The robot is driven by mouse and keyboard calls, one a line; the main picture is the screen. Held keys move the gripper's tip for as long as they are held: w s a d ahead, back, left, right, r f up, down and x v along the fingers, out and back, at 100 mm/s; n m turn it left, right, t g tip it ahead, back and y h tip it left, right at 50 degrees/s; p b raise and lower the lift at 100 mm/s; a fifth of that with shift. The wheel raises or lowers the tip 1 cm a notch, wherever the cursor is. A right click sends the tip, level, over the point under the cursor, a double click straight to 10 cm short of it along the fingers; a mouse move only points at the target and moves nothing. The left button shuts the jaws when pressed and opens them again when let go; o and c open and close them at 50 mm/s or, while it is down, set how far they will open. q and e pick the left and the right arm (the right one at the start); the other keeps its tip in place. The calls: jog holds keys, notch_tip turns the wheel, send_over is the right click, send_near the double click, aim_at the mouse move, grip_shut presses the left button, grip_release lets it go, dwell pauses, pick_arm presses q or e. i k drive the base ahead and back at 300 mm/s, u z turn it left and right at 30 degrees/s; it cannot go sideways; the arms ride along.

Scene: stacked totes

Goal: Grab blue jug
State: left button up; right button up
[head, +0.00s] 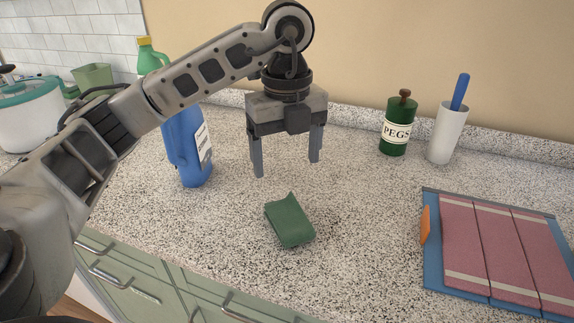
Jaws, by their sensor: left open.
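The blue jug (186,150) stands upright on the speckled counter at the left, with a white label on its right side. My left arm passes in front of its upper part and hides it. My left gripper (287,165) is open and empty, pointing down, to the right of the jug and apart from it. My right gripper does not show.
A green sponge (290,221) lies below the gripper. A green pegs jar (397,126) and a white cup (446,135) with a blue handle stand at the back right. A blue tray (433,270) with red cloths lies right. A white pot (30,126) stands far left.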

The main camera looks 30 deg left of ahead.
aim_at(185, 135)
jog(key=k, duration=1)
